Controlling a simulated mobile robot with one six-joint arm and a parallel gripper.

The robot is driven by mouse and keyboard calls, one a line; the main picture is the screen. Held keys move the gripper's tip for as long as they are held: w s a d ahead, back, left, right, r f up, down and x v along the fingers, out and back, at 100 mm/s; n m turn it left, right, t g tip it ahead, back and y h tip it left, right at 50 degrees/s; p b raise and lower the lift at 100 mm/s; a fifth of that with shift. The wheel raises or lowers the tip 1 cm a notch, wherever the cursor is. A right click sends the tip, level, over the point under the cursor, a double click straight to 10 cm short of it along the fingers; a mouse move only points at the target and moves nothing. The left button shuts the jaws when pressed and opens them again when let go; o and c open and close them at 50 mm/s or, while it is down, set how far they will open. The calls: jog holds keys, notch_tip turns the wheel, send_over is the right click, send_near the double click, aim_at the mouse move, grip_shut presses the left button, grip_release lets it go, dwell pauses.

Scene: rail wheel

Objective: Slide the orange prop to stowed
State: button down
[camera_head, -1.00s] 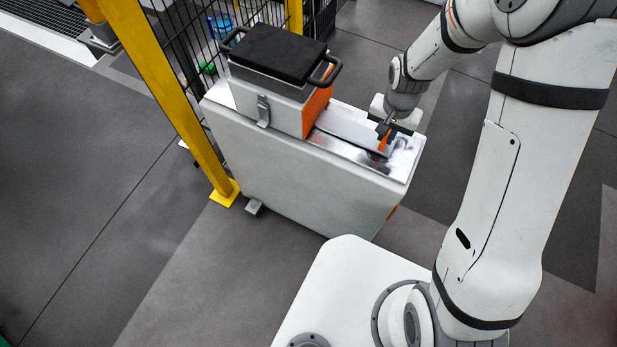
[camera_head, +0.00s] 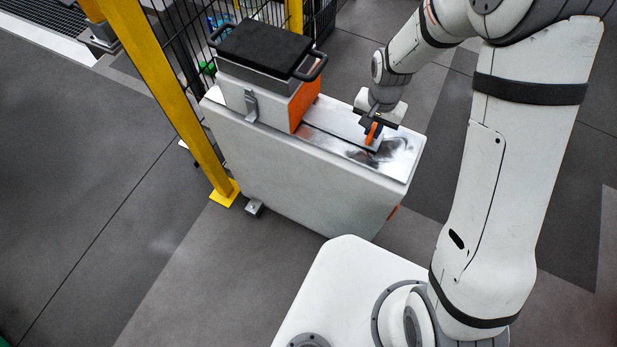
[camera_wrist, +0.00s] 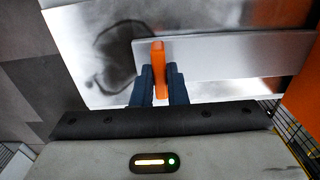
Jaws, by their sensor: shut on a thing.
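The orange prop (camera_head: 371,133) stands up from the metal top of a long white cabinet (camera_head: 290,175). My gripper (camera_head: 370,127) is above the right part of this top and shut on the prop. In the wrist view the prop (camera_wrist: 159,68) is upright between the two dark fingers (camera_wrist: 159,88). It sits at the end of a flat grey bar (camera_wrist: 230,54) that runs along the metal top. In the head view the prop is partly hidden by my gripper.
A white box with a black padded top (camera_head: 265,48), side handles and an orange end face (camera_head: 304,101) stands on the cabinet to the left of my gripper. Floor to the right is clear.

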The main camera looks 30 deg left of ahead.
aim_at(343, 126)
jog(key=shift+a, duration=0.2)
jog(key=shift+a, duration=2)
jog(key=shift+a, duration=1.8)
jog(key=c, duration=1.2)
grip_release()
jog(key=shift+c, duration=0.2)
notch_tip(343, 126, up, 6)
jog(key=p, duration=0.3)
